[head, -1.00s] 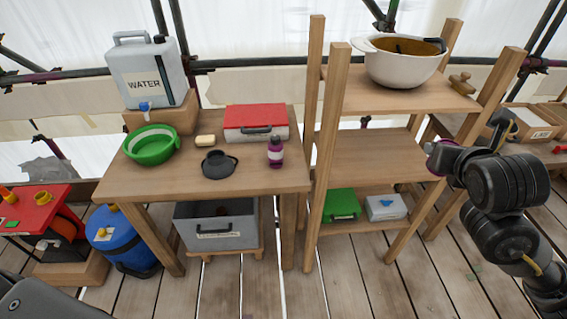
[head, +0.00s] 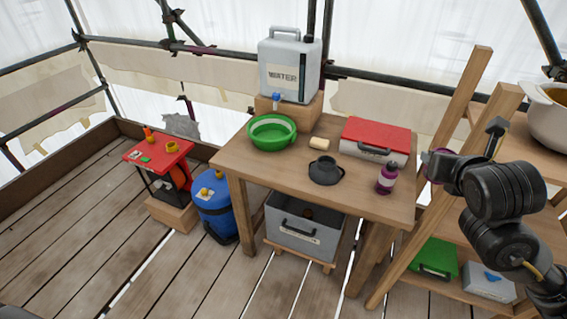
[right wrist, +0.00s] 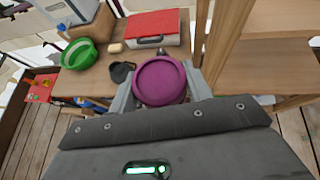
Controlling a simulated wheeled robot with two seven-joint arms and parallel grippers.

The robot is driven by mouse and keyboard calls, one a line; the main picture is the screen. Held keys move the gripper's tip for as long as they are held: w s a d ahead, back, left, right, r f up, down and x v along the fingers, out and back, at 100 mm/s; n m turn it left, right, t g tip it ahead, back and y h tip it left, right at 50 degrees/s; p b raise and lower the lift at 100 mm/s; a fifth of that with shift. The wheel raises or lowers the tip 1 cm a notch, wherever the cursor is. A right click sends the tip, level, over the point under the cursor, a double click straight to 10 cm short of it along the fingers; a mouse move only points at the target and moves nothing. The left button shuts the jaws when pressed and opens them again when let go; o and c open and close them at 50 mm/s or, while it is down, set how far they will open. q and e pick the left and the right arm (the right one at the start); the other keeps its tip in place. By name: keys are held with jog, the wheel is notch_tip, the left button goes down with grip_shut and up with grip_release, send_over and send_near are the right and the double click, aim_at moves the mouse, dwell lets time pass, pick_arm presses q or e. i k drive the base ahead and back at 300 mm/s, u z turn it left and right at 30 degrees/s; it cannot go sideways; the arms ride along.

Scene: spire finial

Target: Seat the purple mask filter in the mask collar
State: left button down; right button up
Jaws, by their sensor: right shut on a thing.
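The purple mask filter (right wrist: 160,82) is a round disc held between the two fingers of my right gripper (right wrist: 163,90). In the head view only a purple edge of the filter (head: 434,166) shows at my right gripper (head: 440,162), right of the wooden table. A dark grey mask-like piece with a round opening (head: 325,171) lies on the table; it looks like the mask with the collar. It also shows in the right wrist view (right wrist: 122,72), left of the filter and apart from it. My left gripper is not in view.
The wooden table (head: 240,160) also holds a green bowl (head: 270,146), a soap-like block (head: 319,143), a red-lidded box (head: 375,136), a purple bottle (head: 387,180) and a water container (head: 289,85). A wooden shelf (head: 472,118) stands close at right. Floor at left is open.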

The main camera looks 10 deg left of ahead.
aim_at(324, 171)
jog(key=u, duration=1.5)
jog(key=i, duration=2.05)
jog(key=z, duration=2.55)
